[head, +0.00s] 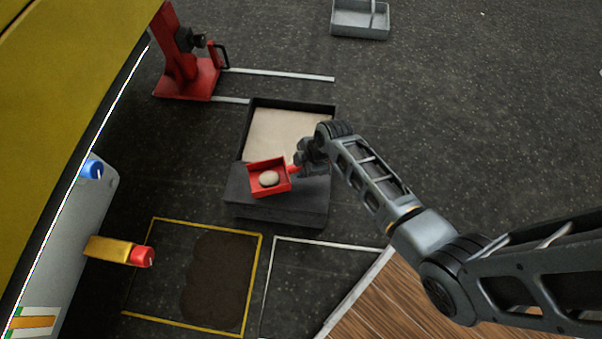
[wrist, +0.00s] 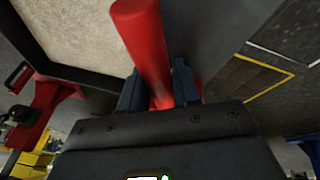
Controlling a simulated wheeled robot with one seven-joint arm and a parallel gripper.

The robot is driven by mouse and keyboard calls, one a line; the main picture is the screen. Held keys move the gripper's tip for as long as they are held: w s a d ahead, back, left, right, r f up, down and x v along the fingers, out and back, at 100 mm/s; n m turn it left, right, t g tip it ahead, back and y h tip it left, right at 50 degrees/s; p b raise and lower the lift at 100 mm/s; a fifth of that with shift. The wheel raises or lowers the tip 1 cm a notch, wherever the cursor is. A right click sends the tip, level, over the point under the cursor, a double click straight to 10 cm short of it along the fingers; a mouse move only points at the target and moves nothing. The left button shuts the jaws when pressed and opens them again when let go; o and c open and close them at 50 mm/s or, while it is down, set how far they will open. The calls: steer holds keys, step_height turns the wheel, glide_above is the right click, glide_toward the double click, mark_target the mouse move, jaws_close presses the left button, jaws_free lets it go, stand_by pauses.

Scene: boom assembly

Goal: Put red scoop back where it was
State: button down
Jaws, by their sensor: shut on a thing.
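The red scoop (head: 260,186) is a square open tray with a handle, and a pale rounded lump (head: 269,178) lies in it. My gripper (head: 298,162) is shut on the scoop's handle at its right side. In the wrist view the red handle (wrist: 144,45) stands between the two dark fingers of my gripper (wrist: 158,90). The scoop is held in front of a dark box (head: 285,210) with a pale, sand-coloured top area; whether it touches the box cannot be told. The scoop's tray is not clearly visible in the wrist view.
A yellow-outlined square (head: 155,270) with a dark patch and a white-outlined area (head: 300,285) lie on the floor in front. A red jack-like stand (head: 185,80) is at upper left. A grey tray (head: 360,20) is at the top. A yellow body overhangs the left.

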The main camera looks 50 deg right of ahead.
steer(key=shift+f+b, duration=1.1)
steer(key=shift+f, duration=0.9)
steer(key=shift+f, duration=0.2)
steer(key=c, duration=0.8)
jaws_free()
steer(key=shift+r, duration=0.1)
steer(key=p+v, duration=0.5)
steer(key=v, duration=0.7)
steer(key=shift+r, duration=0.1)
